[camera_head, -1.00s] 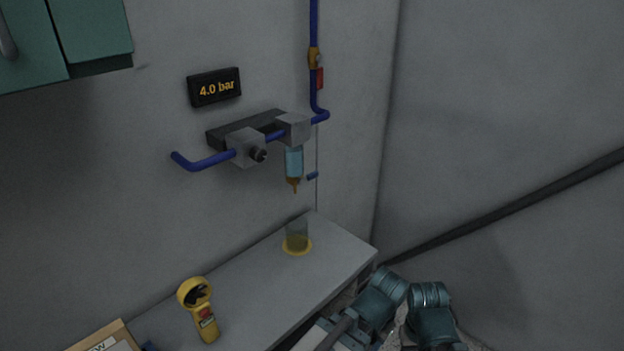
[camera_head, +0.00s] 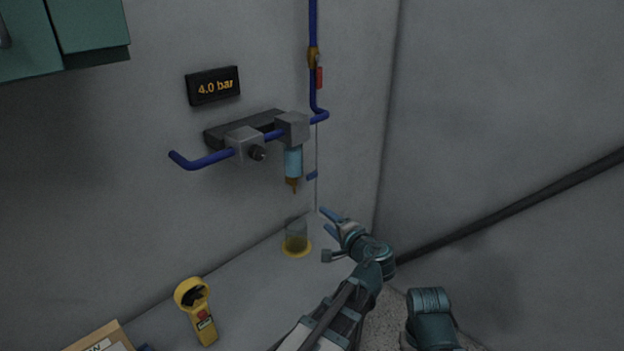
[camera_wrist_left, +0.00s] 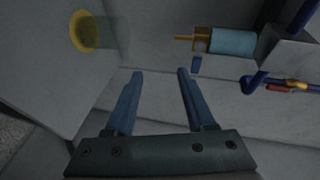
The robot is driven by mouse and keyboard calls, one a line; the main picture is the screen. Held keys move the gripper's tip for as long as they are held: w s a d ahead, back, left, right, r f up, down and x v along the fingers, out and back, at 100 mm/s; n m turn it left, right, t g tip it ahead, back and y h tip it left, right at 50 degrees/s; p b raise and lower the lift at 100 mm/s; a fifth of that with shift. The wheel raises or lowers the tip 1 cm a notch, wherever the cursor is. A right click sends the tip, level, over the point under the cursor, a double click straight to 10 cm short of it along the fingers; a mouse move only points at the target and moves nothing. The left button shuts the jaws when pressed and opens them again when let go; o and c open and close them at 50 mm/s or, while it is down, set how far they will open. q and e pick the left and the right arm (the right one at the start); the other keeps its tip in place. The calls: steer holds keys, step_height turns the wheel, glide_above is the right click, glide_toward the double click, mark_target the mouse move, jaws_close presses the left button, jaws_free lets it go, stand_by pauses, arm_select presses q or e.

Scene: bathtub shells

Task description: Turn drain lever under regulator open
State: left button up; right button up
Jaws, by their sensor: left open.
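A grey regulator block (camera_head: 245,144) sits on the blue pipe at the wall. Right of it, under a second grey block (camera_head: 292,127), hangs a light-blue bowl (camera_head: 293,161) with an amber drain piece (camera_head: 293,184) and thin spout. The bowl (camera_wrist_left: 232,41) and drain piece (camera_wrist_left: 201,38) also show in the left wrist view. A small blue stub (camera_head: 312,176) is beside the drain; I cannot tell if it is the lever. My left gripper (camera_head: 327,221) is open and empty, below and right of the drain, apart from it. My right gripper is not in view.
A clear cup (camera_head: 296,238) with yellowish liquid stands on a yellow ring on the bench (camera_head: 255,290), left of my left gripper. A display (camera_head: 213,86) reads 4.0 bar. The wall is close behind the bowl.

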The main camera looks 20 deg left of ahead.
mark_target(313, 177)
arm_select(q)
steer(key=w+r+m+t+y, duration=0.1)
steer(key=w+r+m+t, duration=0.15)
steer(key=r, duration=0.25)
steer(key=x, duration=1.4)
steer(key=shift+w+f, duration=0.1)
steer(key=shift+w, duration=0.1)
steer(key=shift+c, duration=0.3)
jaws_close()
stand_by(0.6)
